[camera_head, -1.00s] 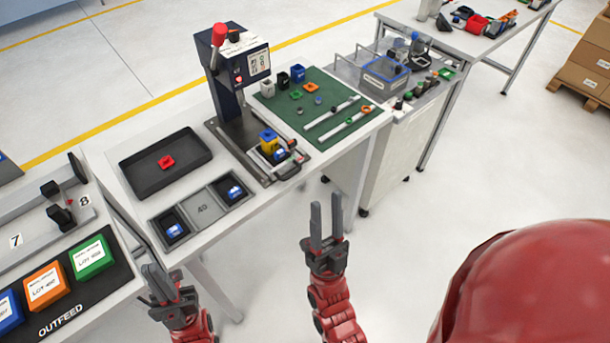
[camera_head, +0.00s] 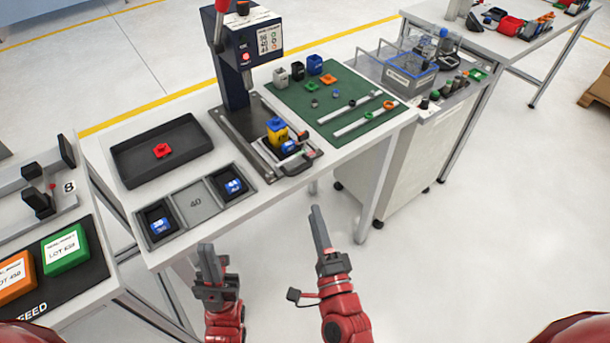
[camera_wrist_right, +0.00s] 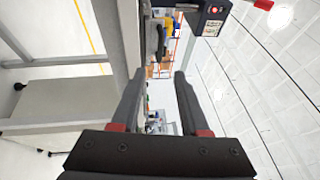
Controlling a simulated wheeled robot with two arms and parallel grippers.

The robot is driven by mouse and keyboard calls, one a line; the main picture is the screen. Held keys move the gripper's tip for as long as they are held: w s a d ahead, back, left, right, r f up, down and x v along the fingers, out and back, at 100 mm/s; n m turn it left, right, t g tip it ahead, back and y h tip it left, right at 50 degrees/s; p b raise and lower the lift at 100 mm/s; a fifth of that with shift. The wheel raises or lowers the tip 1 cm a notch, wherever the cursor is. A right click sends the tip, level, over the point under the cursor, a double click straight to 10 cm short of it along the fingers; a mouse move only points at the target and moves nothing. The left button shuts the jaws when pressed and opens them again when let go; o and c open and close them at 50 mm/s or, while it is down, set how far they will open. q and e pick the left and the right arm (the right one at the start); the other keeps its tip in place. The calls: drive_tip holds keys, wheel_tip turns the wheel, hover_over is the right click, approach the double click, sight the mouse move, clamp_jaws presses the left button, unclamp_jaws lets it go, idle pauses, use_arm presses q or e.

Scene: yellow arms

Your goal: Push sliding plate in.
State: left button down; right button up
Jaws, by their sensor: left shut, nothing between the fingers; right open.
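The sliding plate (camera_head: 270,172) lies at the foot of the dark blue press (camera_head: 235,85), on its base, and reaches toward the table's front edge. A black handle (camera_head: 304,166) is at its front. A yellow and blue part (camera_head: 277,132) stands on the plate with a small blue piece beside it. My left gripper (camera_head: 207,252) is shut and empty, in front of the table below the part trays. My right gripper (camera_head: 317,212) is in front of the table, near the handle but apart from it. In the right wrist view its fingers (camera_wrist_right: 157,90) are spread with nothing between them.
A black tray (camera_head: 190,136) with a red part and a divided tray (camera_head: 227,203) with blue parts lie left of the press. A green mat (camera_head: 380,126) with small parts and rails lies right. A grey cart (camera_head: 405,165) stands at the right.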

sight(302, 171)
drive_tip(key=p+x, duration=0.1)
drive_tip(key=x, duration=1)
drive_tip(key=shift+r, duration=0.2)
drive_tip(key=shift+w+a, duration=0.1)
drive_tip(key=shift+w, duration=0.35)
drive_tip(key=shift+c, duration=0.2)
clamp_jaws()
drive_tip(key=shift+f, duration=0.1)
